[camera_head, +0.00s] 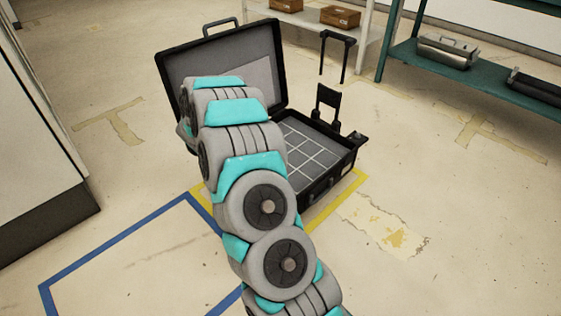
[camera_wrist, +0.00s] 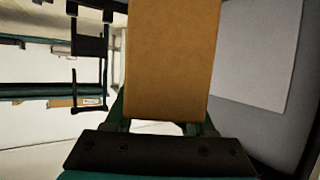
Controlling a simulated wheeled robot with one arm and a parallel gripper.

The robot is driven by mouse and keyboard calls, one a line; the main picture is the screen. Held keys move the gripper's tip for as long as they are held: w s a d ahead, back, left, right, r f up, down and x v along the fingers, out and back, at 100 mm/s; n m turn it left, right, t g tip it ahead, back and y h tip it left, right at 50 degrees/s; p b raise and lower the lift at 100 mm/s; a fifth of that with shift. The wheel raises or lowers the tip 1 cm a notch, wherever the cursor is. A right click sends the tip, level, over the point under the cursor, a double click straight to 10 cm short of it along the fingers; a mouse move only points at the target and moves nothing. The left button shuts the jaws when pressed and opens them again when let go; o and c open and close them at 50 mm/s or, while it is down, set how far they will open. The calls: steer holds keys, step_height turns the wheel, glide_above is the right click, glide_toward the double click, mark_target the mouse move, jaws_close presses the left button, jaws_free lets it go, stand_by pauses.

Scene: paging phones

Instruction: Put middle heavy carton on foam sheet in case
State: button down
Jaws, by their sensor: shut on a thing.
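My gripper (camera_wrist: 165,112) is shut on a brown carton (camera_wrist: 170,55), which fills the upper middle of the wrist view. In the head view my own arm hides the gripper and this carton. The black case (camera_head: 318,187) stands open on the floor, its lid raised at the back. Its grey floor lining (camera_head: 308,150) has white grid lines, and the visible part is bare; my arm covers the left part. A lighter grey flat panel (camera_head: 252,80) lies against the inside of the lid. A pale panel on dark grey also shows right of the carton in the wrist view (camera_wrist: 255,50).
A pull handle (camera_head: 346,55) rises behind the case. Two brown boxes (camera_head: 340,16) (camera_head: 288,4) sit on a pale shelf at the back. A green shelf (camera_head: 405,60) with metal cases stands back right. A white cabinet (camera_head: 35,130) is at left. Taped floor around is clear.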

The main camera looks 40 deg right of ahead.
steer(key=s+d+f+m+g+h+b, duration=0.1)
steer(key=s+d+f+m+g, duration=0.1)
steer(key=s+d+f, duration=0.45)
steer(key=s+d+f+m+g+h, duration=0.1)
steer(key=s+d+f+m+g, duration=0.15)
steer(key=d, duration=0.75)
steer(key=s+d+f+m+g+b, duration=0.1)
steer(key=s+d+f+g, duration=0.15)
steer(key=d+f, duration=0.5)
steer(key=shift+m, duration=0.25)
steer(key=w+a, duration=0.1)
steer(key=a, duration=0.8)
steer(key=w+a+b, duration=0.1)
steer(key=a, duration=0.4)
steer(key=shift+w+r, duration=0.15)
steer(key=shift+w, duration=0.15)
steer(key=shift+f, duration=1.7)
steer(key=shift+f, duration=0.1)
steer(key=shift+c, duration=1.2)
jaws_free()
steer(key=shift+f, duration=0.1)
